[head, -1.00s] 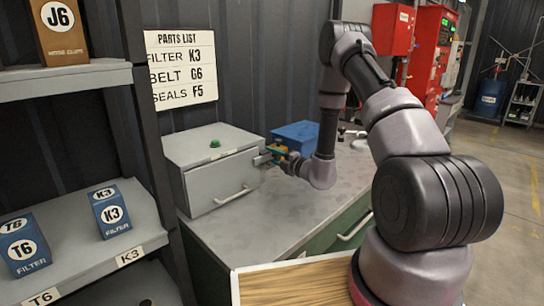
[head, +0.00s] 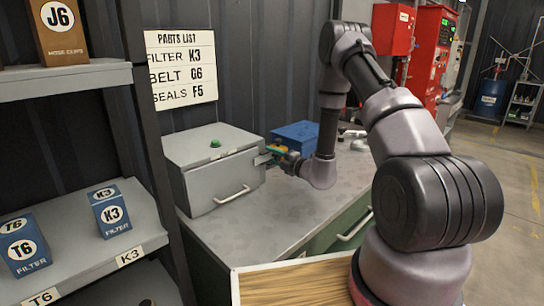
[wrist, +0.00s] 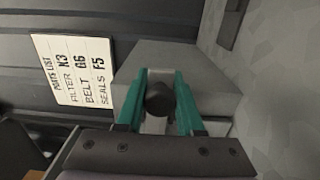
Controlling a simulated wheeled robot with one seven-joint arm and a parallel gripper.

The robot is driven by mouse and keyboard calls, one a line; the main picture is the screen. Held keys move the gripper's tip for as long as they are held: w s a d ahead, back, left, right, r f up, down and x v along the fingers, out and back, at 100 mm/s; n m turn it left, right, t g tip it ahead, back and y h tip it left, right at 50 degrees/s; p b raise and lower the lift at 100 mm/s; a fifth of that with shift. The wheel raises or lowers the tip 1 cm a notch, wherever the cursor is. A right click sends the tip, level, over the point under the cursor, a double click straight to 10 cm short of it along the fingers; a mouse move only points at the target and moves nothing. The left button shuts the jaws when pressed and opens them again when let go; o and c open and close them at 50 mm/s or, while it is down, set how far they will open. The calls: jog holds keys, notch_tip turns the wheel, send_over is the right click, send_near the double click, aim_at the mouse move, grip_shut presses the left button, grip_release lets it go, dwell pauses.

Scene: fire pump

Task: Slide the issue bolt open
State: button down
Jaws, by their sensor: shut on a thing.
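The grey metal box (head: 208,148) stands on the bench against the wall, with its front door shut. The issue bolt's dark round knob (wrist: 160,98) shows in the wrist view at the box's side, between my teal fingers. My gripper (head: 268,156) is at the right end of the box front, and it also shows in the wrist view (wrist: 160,85). It is shut on the knob, with one finger on each side. The bolt's bar and its seat are mostly hidden behind the fingers, so I cannot tell how far it has slid.
A green button (head: 215,143) is on the box lid and a pale handle (head: 234,194) on its front. A blue bin (head: 298,135) stands close behind my gripper. Shelves with filter boxes (head: 110,210) are at left. The bench front (head: 270,220) is clear.

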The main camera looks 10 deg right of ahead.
jog(key=shift+d, duration=0.1)
jog(key=shift+w+d, duration=0.6)
jog(key=shift+d, duration=0.3)
jog(key=shift+w+d, duration=0.6)
jog(key=shift+d, duration=0.3)
jog(key=c, duration=0.6)
grip_release()
jog(key=shift+d, duration=0.1)
jog(key=shift+o, duration=0.2)
jog(key=v, duration=1)
jog(key=shift+s, duration=0.3)
jog(key=shift+d, duration=0.15)
